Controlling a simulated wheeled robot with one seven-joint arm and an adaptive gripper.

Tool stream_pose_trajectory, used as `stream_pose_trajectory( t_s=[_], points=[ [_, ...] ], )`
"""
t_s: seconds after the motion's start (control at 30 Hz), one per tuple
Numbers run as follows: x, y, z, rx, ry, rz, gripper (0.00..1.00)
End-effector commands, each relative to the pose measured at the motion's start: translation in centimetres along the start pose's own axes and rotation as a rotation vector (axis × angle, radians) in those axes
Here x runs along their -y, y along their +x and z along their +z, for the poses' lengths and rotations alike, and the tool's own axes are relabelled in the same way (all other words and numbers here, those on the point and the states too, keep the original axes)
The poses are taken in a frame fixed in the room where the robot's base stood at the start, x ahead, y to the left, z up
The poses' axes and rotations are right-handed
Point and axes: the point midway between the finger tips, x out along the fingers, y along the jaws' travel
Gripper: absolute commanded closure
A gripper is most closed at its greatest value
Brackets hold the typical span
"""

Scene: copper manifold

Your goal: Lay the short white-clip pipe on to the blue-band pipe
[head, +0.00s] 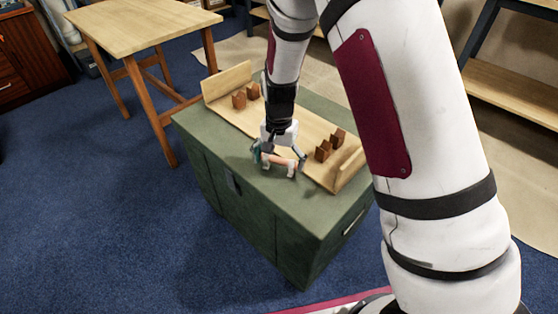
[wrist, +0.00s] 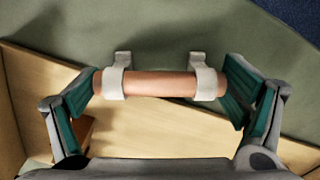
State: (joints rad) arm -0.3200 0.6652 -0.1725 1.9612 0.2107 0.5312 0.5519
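A short copper-coloured pipe (wrist: 160,84) with two white clips (wrist: 113,80) (wrist: 205,80) lies level across the wrist view. My gripper (wrist: 158,92) has a teal-padded finger at each end of this pipe, and both pads appear to touch it. In the head view, my gripper (head: 278,158) points down over the front part of the green chest, and the pipe (head: 284,161) shows between its fingers. How high the pipe is above the chest is hard to tell. No pipe with a blue band can be made out in either view.
A wooden rack (head: 226,112) with upright end boards and brown notched blocks (head: 323,151) (head: 239,99) lies on the green chest (head: 211,145). The chest top in front of the rack is bare. A wooden table (head: 140,25) stands behind left, with blue carpet around.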

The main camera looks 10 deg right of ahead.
Motion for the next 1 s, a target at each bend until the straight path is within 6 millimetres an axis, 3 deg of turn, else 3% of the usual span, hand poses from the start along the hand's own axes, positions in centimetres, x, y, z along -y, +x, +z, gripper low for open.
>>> stream_pose_trajectory(
  t_s=[0.47, 1.0],
  points=[
    [0.0, -0.7, 0.0, -0.001, 0.000, -0.001, 0.00],
    [0.0, -10.4, 0.0, -0.002, 0.000, -0.002, 0.00]
  ],
)
